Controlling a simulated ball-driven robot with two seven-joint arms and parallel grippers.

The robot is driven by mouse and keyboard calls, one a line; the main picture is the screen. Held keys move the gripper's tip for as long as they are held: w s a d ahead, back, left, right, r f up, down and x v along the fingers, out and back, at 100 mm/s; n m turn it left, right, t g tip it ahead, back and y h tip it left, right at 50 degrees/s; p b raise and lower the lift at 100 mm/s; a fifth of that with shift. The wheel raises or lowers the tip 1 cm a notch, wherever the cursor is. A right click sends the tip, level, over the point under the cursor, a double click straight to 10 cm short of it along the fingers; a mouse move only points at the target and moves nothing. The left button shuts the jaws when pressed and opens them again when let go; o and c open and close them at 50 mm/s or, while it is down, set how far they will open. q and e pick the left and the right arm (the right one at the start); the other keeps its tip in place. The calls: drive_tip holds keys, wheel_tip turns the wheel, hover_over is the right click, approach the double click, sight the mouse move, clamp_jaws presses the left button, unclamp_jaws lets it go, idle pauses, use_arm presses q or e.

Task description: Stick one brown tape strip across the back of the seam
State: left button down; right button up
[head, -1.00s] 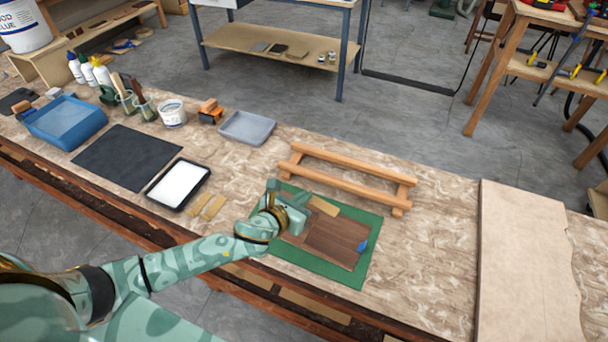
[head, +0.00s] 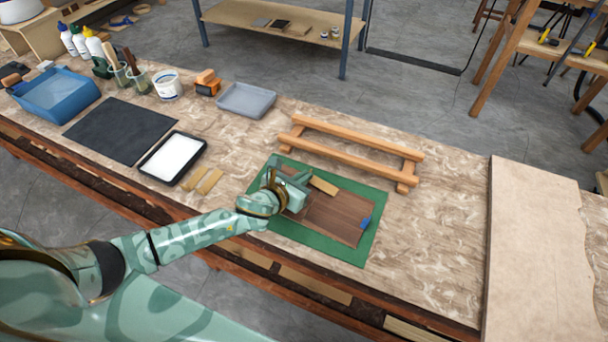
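Dark brown wood veneer (head: 337,217) lies on a green mat (head: 349,251). A blue tab (head: 365,222) is at its right edge. A tan-brown strip (head: 323,185) lies at the veneer's far edge, just right of my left gripper (head: 292,188); I cannot tell whether the two touch. The gripper is over the veneer's left part and hides it there. Its fingertips are hidden, so I cannot tell whether it is open or holds anything. The seam is not clear. Two more tan strips (head: 209,181) lie on the bench left of the mat. My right gripper is not in view.
A wooden frame with two rails (head: 350,146) stands behind the mat. A white-filled black tray (head: 172,158), a dark mat (head: 121,130), a grey tray (head: 247,100) and a blue tray (head: 58,94) are to the left. A pale board (head: 536,250) lies at right. Bench between is clear.

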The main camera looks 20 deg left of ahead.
use_arm(q)
drive_tip(key=shift+s+f, duration=0.2)
drive_tip(key=shift+s, duration=0.15)
idle(0.5)
drive_tip(key=c, duration=2.1)
unclamp_jaws()
drive_tip(key=o, duration=1)
drive_tip(key=shift+c, duration=0.2)
wheel_tip(320, 180, up, 6)
drive_tip(key=p, duration=0.7)
